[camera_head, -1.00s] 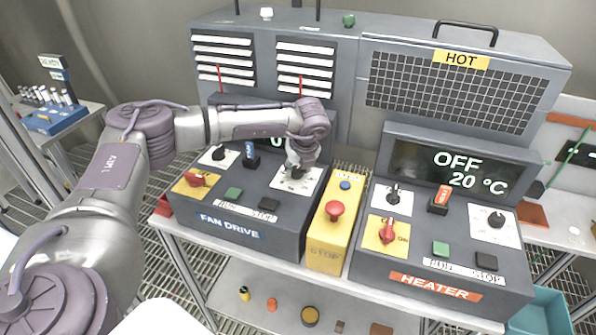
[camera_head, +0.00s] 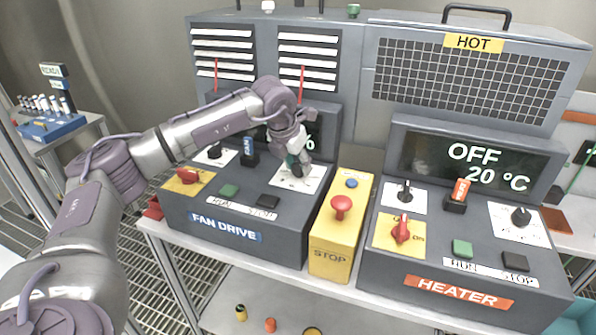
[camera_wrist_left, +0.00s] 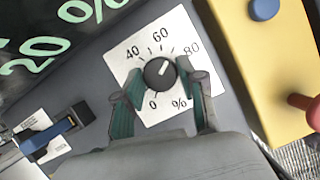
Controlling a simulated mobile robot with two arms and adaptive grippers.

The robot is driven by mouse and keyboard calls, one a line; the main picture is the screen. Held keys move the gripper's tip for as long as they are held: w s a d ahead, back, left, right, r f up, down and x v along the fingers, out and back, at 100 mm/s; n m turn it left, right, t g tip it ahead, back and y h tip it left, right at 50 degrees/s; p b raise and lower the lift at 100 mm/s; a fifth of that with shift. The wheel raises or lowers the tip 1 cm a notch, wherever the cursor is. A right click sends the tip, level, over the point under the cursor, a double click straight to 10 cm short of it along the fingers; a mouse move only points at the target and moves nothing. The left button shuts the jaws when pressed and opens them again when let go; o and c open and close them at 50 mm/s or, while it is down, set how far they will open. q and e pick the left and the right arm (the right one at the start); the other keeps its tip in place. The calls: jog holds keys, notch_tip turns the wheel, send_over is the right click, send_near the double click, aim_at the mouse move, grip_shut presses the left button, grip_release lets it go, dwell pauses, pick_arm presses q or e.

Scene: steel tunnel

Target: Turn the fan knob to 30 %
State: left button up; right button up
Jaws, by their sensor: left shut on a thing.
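The fan knob (camera_wrist_left: 160,73) is a round black knob with a light mark on a white dial plate (camera_wrist_left: 179,27) in the left wrist view. The dial shows 0, 40, 60, 80 and %; a finger covers part of its left side. My left gripper (camera_wrist_left: 165,88) is shut on the knob, with one green-padded finger on each side. In the head view my left gripper (camera_head: 297,165) reaches down to the dial plate and hides the knob. The fan display (camera_wrist_left: 50,45) reads 20 % in the left wrist view. My right gripper is not in view.
The yellow stop box (camera_head: 335,240) with its red button (camera_head: 341,205) stands just right of the fan panel. Beyond it is the heater panel (camera_head: 440,265), its display reading OFF and 20 °C. The blue fan switch (camera_head: 249,150) stands left of the dial.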

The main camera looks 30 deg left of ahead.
pick_arm(q)
jog(key=m+h, duration=0.1)
jog(key=m, duration=0.1)
jog(key=shift+a+m, duration=0.1)
jog(key=shift+m, duration=0.2)
jog(key=shift+m+h+b, duration=0.3)
jog(key=shift+m+h, duration=0.1)
jog(key=shift+m, duration=0.6)
jog(key=o, duration=1.1)
jog(key=shift+o, duration=0.2)
jog(key=v, duration=1.2)
jog(key=shift+w, duration=0.3)
jog(key=shift+a+g, duration=0.1)
jog(key=shift+g, duration=0.2)
